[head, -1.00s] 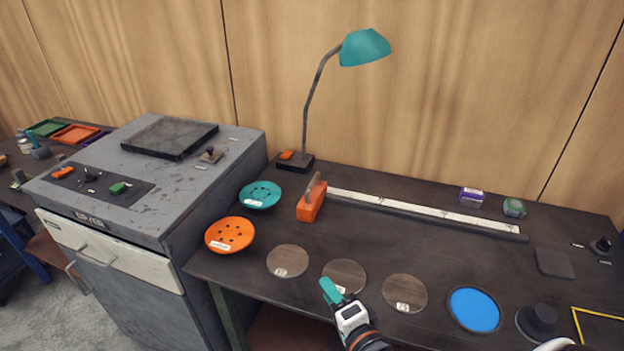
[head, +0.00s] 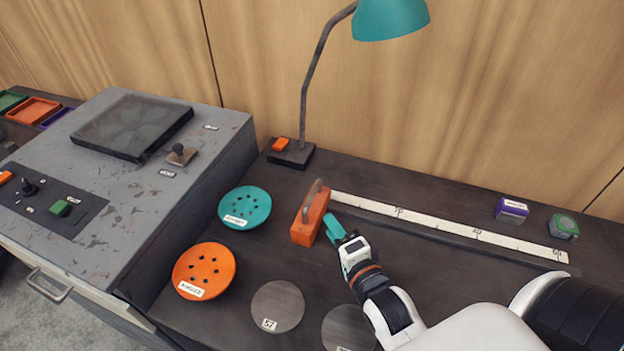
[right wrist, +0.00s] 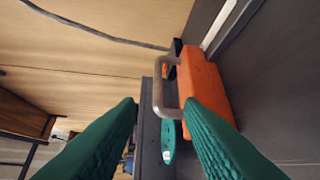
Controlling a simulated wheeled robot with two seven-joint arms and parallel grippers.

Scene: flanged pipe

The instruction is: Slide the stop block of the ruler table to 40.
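The stop block (head: 309,218) is orange with a grey metal handle. It stands at the left end of the white ruler strip (head: 440,221), whose numbers are small; one right of the middle seems to read 40. My right gripper (head: 335,230) has teal fingers and is just right of the block. In the right wrist view the fingers of my right gripper (right wrist: 160,104) are spread, with the block's handle (right wrist: 158,92) seen between them and the orange body (right wrist: 203,88) beyond. I cannot tell whether a finger touches the block. My left gripper is not in view.
A teal lamp (head: 390,18) rises behind the block. A teal dish (head: 245,208) and an orange dish (head: 204,270) lie to its left. A purple box (head: 511,210) and a green-topped item (head: 563,227) stand behind the ruler's right part.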

